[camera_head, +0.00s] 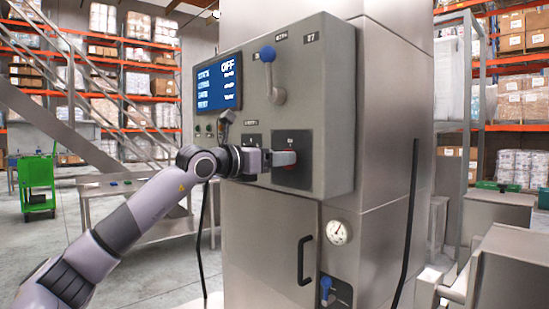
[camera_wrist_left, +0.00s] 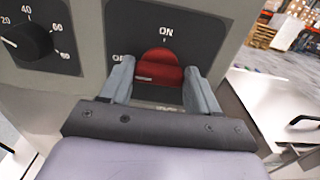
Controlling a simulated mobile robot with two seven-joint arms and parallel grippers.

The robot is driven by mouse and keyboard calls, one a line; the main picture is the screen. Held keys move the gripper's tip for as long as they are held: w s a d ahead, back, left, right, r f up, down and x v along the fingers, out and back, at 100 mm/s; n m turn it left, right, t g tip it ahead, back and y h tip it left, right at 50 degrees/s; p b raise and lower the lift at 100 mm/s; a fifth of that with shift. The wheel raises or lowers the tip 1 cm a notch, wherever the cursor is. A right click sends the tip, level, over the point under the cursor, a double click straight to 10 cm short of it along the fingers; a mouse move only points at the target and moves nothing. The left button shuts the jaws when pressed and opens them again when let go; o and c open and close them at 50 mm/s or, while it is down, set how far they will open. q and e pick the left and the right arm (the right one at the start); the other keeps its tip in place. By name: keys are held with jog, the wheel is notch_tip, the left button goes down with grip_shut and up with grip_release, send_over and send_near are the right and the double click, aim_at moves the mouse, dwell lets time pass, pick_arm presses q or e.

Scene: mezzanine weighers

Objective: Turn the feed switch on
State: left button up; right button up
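The feed switch is a red rotary knob (camera_wrist_left: 160,68) on a dark plate (camera_wrist_left: 205,30) marked ON at the top and OFF at its left. In the head view the dark plate (camera_head: 293,174) is on the lower right of the grey control box, and my gripper hides most of the knob. My left gripper (camera_head: 283,160) is at the knob. In the left wrist view its two fingers (camera_wrist_left: 160,85) stand apart, one on each side of the knob. I cannot tell whether they touch it. The screen (camera_head: 219,84) shows OFF. My right gripper is not in view.
A blue-knobbed lever (camera_head: 268,56) sticks out above on the control box (camera_head: 325,110). A black dial (camera_wrist_left: 30,42) is left of the switch. Below are a door handle (camera_head: 304,260), a gauge (camera_head: 338,232) and a blue valve (camera_head: 326,287). A green cart (camera_head: 37,185) stands far left.

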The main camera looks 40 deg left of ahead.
pick_arm(q)
jog(key=c, duration=0.3)
jog(key=shift+d+f+m+p, duration=0.1)
jog(key=shift+m+p, duration=0.4)
jog(key=shift+m, duration=2.5)
jog(key=shift+d+f+m+p, duration=0.15)
jog(key=shift+m+p, duration=0.3)
jog(key=shift+m, duration=2.55)
jog(key=shift+d+f+m+p, duration=0.1)
jog(key=shift+m+p, duration=0.4)
jog(key=shift+m, duration=2.5)
jog(key=o, duration=1)
jog(key=shift+o, duration=0.2)
